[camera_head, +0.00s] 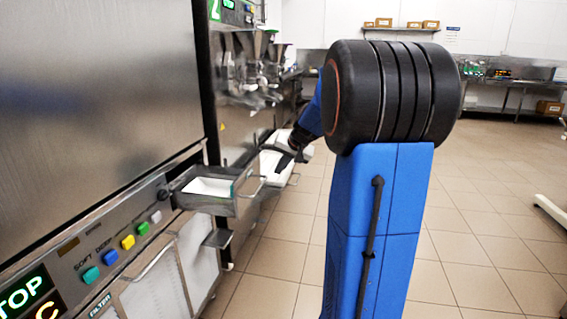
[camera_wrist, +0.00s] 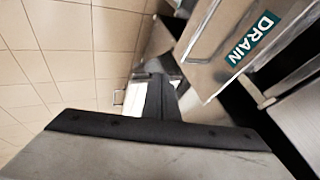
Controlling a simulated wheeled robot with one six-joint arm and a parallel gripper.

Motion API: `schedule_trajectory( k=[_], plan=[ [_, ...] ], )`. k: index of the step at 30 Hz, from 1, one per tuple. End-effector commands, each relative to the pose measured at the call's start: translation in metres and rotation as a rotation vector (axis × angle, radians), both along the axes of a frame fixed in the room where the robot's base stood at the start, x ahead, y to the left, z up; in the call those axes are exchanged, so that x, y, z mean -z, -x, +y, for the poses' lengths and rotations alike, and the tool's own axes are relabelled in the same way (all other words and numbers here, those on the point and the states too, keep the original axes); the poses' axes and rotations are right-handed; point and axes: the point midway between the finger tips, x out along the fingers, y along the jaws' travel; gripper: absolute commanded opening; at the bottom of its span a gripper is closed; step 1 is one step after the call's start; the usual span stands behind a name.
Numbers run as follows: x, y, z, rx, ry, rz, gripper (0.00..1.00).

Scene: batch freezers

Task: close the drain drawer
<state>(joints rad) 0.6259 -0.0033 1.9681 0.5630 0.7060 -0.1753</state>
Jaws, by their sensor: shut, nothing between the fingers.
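The drain drawer (camera_head: 238,205) is pulled out from the front of the steel machine, with a white tray inside and a bar handle on its front. In the wrist view its steel front (camera_wrist: 205,45) carries a green DRAIN label, at the upper right. My gripper (camera_head: 280,156) is shut and empty, just beyond the drawer's front and slightly higher in the head view. In the wrist view my shut gripper (camera_wrist: 158,92) points up the picture, to the left of the label. I cannot tell whether it touches the drawer; the black arm wrist hides part of the view.
Coloured buttons (camera_head: 127,242) line the panel left of the drawer. A small steel ledge (camera_head: 218,238) sticks out below it. Another machine with steel fittings (camera_head: 250,75) stands beyond. The tiled floor (camera_head: 490,200) to the right is open.

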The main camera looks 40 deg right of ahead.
Motion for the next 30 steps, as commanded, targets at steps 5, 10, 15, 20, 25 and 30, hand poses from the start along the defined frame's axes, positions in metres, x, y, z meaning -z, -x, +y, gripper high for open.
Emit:
schedule_trajectory(
  k=[5,10,15,20,25,30],
  plan=[
    [0.027,-0.020,0.000,0.000,-0.002,0.002,0.00],
    [0.027,-0.037,0.014,-0.003,0.001,0.000,0.00],
    [0.026,-0.049,0.022,-0.001,0.000,-0.001,0.00],
    [0.026,-0.052,0.025,-0.001,0.001,0.000,0.00],
    [0.026,-0.052,0.025,0.000,0.000,0.000,0.00],
    [0.026,-0.052,0.025,0.000,0.000,0.000,0.00]
  ],
)
